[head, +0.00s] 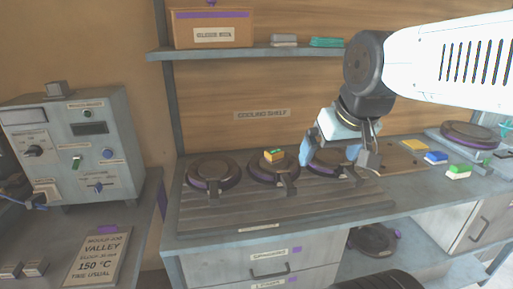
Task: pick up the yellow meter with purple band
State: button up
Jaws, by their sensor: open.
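A small yellow-orange block with a green top (274,155) sits on the middle dark round plate (272,170). It is the nearest match for the yellow meter, but I cannot make out a purple band on it. My gripper (331,153) is open, just right of this block, with its fingers pointing down over the right round plate (334,163). The gripper partly hides that plate. Nothing shows between the fingers.
A third round plate (213,174) lies at left on the slatted cooling surface. A shelf (250,53) with a box (213,27) hangs above; a control cabinet (75,150) stands left.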

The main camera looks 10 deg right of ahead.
aim_at(274, 156)
jog(key=k, duration=1.25)
jog(key=z, duration=0.65)
jog(key=i, duration=1.6)
jog(key=u, duration=0.65)
